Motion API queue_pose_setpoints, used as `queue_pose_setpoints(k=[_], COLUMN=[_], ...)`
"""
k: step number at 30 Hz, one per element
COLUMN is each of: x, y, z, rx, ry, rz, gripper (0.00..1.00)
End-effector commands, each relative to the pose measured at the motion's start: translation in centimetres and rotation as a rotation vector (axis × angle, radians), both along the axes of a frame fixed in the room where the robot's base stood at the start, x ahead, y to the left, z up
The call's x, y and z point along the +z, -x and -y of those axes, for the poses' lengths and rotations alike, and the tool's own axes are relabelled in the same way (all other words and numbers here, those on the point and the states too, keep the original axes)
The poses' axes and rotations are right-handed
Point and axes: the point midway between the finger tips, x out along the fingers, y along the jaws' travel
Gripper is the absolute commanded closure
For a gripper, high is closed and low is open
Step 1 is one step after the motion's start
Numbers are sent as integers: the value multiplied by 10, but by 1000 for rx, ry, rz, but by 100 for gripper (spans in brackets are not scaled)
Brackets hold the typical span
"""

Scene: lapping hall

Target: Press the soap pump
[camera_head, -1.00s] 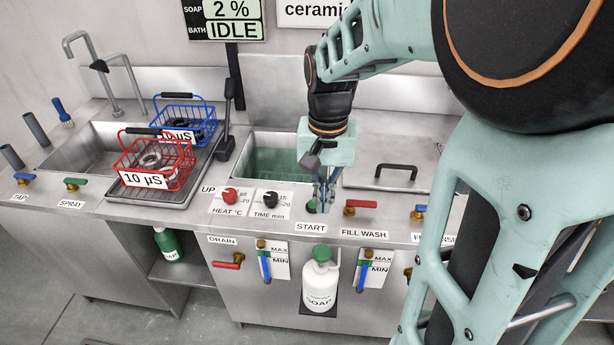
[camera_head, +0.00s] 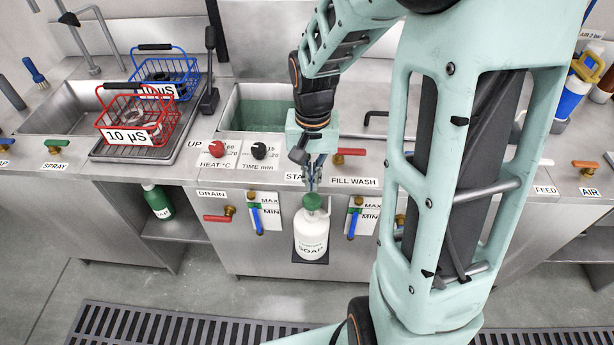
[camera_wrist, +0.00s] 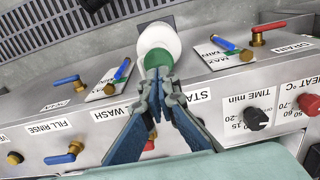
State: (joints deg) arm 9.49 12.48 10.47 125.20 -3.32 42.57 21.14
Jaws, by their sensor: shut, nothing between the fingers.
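The soap bottle (camera_head: 311,238) is white and labelled SOAP, and stands upright on a small ledge at the front of the steel unit. Its green pump top (camera_head: 313,202) faces up. My gripper (camera_head: 311,186) points down with its fingertips just over the pump top. The fingers are closed together and hold nothing. In the wrist view the gripper (camera_wrist: 160,88) partly covers the near side of the green pump top (camera_wrist: 157,59), with the white bottle (camera_wrist: 160,38) beyond. Whether the fingertips touch the pump, I cannot tell.
Blue-handled valves with level cards (camera_head: 262,215) flank the bottle, and a red drain valve (camera_head: 219,215) is further left. The counter edge is just behind my gripper. Red (camera_head: 140,118) and blue (camera_head: 165,76) wire baskets stand at left. A green bottle (camera_head: 158,201) sits on a lower shelf.

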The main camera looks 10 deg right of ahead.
Motion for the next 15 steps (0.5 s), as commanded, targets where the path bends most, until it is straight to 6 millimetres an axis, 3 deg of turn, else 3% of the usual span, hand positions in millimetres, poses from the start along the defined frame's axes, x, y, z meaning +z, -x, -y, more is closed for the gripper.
queue_pose_setpoints(k=[6, 15], x=[-31, -39], y=[0, 0], z=[0, 0], rx=[-1, 0], ry=[0, 0], rz=[-2, 0], gripper=[100, 100])
